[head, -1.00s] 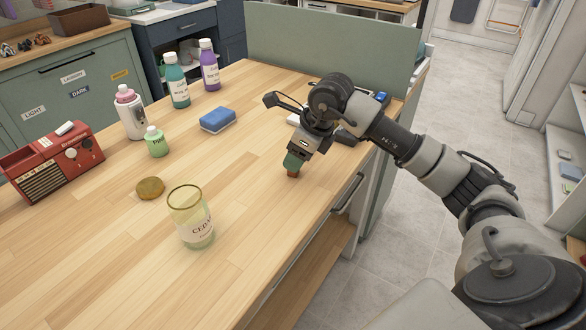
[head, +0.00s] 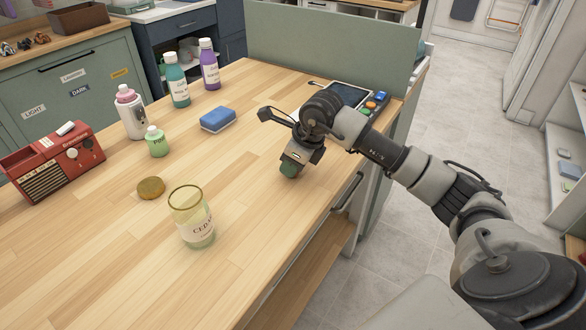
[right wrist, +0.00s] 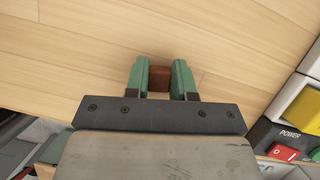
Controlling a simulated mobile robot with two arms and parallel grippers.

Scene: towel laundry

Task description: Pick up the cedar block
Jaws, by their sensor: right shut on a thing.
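The cedar block (right wrist: 159,78) is a small reddish-brown piece between the green fingertips of my right gripper in the right wrist view. My right gripper (right wrist: 159,80) is shut on it. In the head view my right gripper (head: 289,169) points down at the wooden worktop near its right edge, and its fingers hide the block. I cannot tell whether the block touches the worktop. A glass jar (head: 194,223) with a label starting "CED" stands open at the centre front. My left gripper is not in view.
A round lid (head: 150,188) lies beside the jar. A blue sponge (head: 217,119), a small green bottle (head: 157,141), other bottles and a red radio (head: 55,165) stand to the left. A button panel (head: 375,103) is behind my right arm. The front worktop (head: 120,265) is clear.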

